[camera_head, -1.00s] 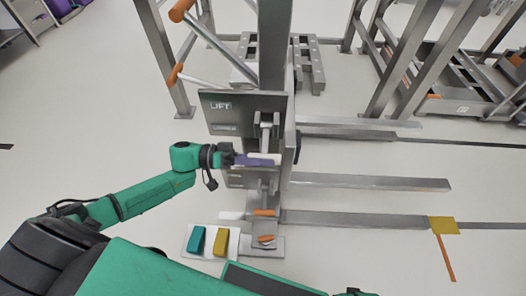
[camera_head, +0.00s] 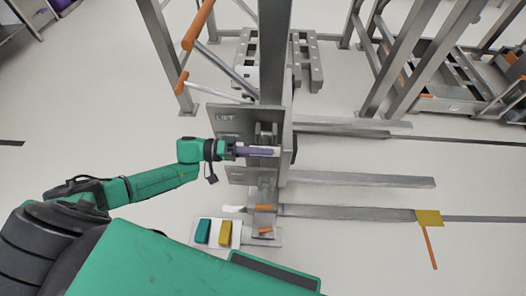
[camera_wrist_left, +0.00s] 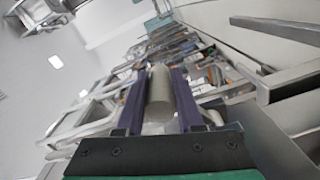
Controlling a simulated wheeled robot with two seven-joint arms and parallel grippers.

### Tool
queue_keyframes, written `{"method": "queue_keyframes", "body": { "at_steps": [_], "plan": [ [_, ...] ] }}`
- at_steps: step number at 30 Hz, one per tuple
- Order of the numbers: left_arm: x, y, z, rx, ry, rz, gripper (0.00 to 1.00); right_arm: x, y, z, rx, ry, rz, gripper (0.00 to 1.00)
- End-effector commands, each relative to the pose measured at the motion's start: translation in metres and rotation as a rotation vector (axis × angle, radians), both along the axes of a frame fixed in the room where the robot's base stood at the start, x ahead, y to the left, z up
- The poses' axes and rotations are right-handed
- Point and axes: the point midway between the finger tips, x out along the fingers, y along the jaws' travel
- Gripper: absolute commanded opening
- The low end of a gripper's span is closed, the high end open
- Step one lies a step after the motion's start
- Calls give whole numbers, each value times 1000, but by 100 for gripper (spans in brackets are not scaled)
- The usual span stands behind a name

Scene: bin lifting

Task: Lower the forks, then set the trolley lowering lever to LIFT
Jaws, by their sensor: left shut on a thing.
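The trolley's grey mast (camera_head: 273,55) stands at the middle of the head view. A grey panel (camera_head: 222,128) with the word LIFT near its top and a second, unreadable label below is on its left side. In the left wrist view the handle (camera_wrist_left: 159,92) lies between the two purple fingers. The forks (camera_head: 360,179) reach out to the right, low over the floor. My right gripper is not in view.
A white plate on the floor carries a teal pedal (camera_head: 202,231) and a yellow pedal (camera_head: 225,233). Orange-tipped pedals (camera_head: 265,208) are at the mast's foot. A push frame with orange grips (camera_head: 197,25) stands upper left. Grey racks (camera_head: 425,60) stand upper right.

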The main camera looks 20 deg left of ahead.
Motion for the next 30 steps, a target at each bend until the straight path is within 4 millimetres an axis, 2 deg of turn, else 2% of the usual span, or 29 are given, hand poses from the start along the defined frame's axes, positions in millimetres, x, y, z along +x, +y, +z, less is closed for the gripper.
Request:
{"method": "queue_keyframes", "body": {
  "at_steps": [1, 14, 15, 17, 18, 30],
  "plan": [
    [5, 3, 6, -2, -10, 10, 0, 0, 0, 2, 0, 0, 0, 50],
    [7, 3, 8, -2, -15, 12, 0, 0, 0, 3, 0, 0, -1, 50],
    [7, 3, 8, -3, -15, 11, 40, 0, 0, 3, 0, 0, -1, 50],
    [7, 3, 8, -3, -15, 11, 63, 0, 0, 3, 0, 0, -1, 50],
    [7, 3, 8, -3, -14, 12, 66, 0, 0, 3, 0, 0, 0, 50],
    [4, 2, 5, -1, -7, 5, 66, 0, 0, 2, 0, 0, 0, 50]
  ]
}}
